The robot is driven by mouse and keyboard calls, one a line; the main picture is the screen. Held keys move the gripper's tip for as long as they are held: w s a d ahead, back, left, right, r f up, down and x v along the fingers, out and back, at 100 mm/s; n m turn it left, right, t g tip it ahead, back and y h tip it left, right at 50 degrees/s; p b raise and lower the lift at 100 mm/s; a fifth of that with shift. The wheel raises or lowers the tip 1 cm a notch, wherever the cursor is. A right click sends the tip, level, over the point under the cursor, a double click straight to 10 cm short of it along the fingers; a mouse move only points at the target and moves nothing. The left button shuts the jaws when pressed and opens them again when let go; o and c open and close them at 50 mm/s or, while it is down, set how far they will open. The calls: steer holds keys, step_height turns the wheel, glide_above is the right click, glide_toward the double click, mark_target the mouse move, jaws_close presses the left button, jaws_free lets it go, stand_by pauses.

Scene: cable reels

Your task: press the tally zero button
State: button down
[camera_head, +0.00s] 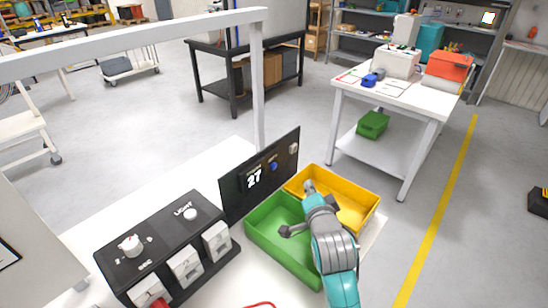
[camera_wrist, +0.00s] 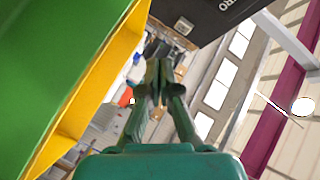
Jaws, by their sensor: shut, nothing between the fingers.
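The black tally panel (camera_head: 233,193) stands upright behind the green and yellow bins, its white display (camera_head: 254,177) reading 27. A small blue button (camera_head: 274,166) sits right of the display, and a pale round part (camera_head: 293,148) is near the panel's upper right corner. Their labels are too small to read in the head view. In the wrist view the dark panel (camera_wrist: 205,12) shows partly, with white letters ending in "RO". My gripper (camera_head: 308,187) is over the bins, in front of the panel and apart from it. Its fingers (camera_wrist: 160,88) are together and empty in the wrist view.
The green bin (camera_head: 262,257) and yellow bin (camera_head: 371,210) lie under my arm. A white frame post (camera_head: 257,95) rises behind the panel.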

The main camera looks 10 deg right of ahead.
steer(key=shift+w, duration=0.15)
steer(key=w+a, duration=0.5)
steer(key=w, duration=0.2)
stand_by(0.6)
steer(key=shift+w+a, duration=0.15)
stand_by(1.3)
steer(key=shift+w+a, duration=0.15)
steer(key=shift+w+a, duration=0.25)
steer(key=shift+w, duration=0.1)
stand_by(0.9)
stand_by(0.4)
steer(key=shift+s+d, duration=0.5)
steer(key=shift+s, duration=0.2)
steer(key=shift+s+d, duration=0.75)
steer(key=shift+s, duration=0.25)
steer(key=shift+s+d, duration=0.75)
steer(key=shift+s, duration=0.25)
